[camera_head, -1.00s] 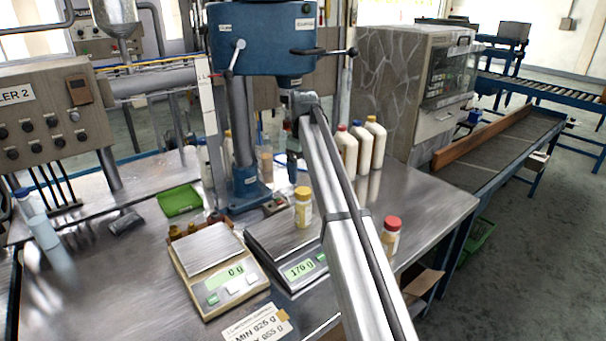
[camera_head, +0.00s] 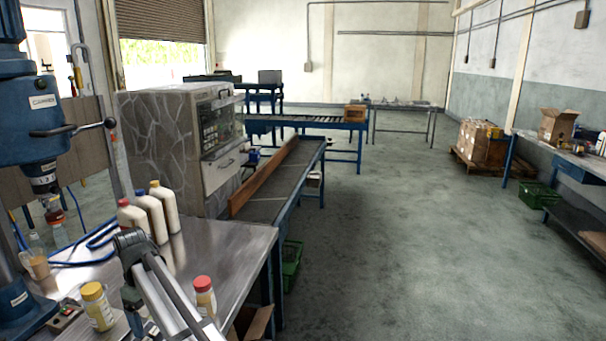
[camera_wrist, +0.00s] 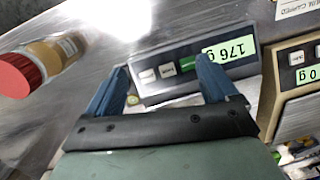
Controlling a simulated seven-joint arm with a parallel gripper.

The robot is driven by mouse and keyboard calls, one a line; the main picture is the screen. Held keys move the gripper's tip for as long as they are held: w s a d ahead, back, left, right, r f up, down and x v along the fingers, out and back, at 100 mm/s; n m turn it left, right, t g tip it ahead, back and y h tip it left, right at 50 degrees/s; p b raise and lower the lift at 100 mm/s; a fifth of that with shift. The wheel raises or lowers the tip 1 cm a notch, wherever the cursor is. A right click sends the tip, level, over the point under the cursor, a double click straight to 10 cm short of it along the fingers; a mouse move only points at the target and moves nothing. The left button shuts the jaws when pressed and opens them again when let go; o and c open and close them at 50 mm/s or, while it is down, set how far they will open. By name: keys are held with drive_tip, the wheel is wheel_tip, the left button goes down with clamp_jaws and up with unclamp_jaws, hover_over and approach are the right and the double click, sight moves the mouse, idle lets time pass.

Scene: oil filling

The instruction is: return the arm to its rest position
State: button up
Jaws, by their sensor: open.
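My arm enters from the bottom of the head view, and its wrist is above the metal table (camera_head: 228,240). My gripper (camera_wrist: 163,75) is open and empty in the wrist view. Its two blue fingers are spread above the front panel of a scale (camera_wrist: 185,66) reading 176 g; I cannot tell the exact height. A yellow-capped bottle (camera_head: 97,308) stands left of my arm in the head view. A red-capped bottle (camera_head: 205,300) stands right of it, and it also shows at the left of the wrist view (camera_wrist: 45,62).
Several pale jugs (camera_head: 168,212) stand behind my wrist. A blue machine (camera_head: 35,115) rises at the left. A second scale (camera_wrist: 297,75) is at the wrist view's right. Beyond the table are a stone-patterned cabinet (camera_head: 165,150) and a conveyor (camera_head: 270,200). The floor (camera_head: 400,240) at right is open.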

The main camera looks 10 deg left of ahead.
drive_tip(key=d+f+m+g, duration=0.2)
drive_tip(key=d+f+m, duration=0.3)
drive_tip(key=d+f, duration=1.5)
drive_tip(key=d+f+m+g, duration=0.1)
drive_tip(key=d+f+m, duration=0.4)
drive_tip(key=d+f, duration=1.5)
drive_tip(key=s+d+f+m+g, duration=0.1)
drive_tip(key=s+d+f+m, duration=0.15)
drive_tip(key=s+d, duration=0.45)
drive_tip(key=s+d+f+m+g, duration=0.1)
drive_tip(key=s+d+f, duration=0.15)
drive_tip(key=d, duration=0.85)
drive_tip(key=s+d+f+m, duration=0.1)
drive_tip(key=s+d+f, duration=0.1)
drive_tip(key=s, duration=0.3)
drive_tip(key=s+d+f+m, duration=0.1)
drive_tip(key=s+d+f, duration=0.1)
drive_tip(key=s+d, duration=0.2)
drive_tip(key=s+d+f+m+y, duration=0.1)
drive_tip(key=s+d, duration=0.2)
drive_tip(key=s, duration=0.2)
drive_tip(key=shift+s+d+f+g, duration=0.2)
drive_tip(key=shift+s+f+g, duration=0.1)
drive_tip(key=shift+f+g, duration=0.1)
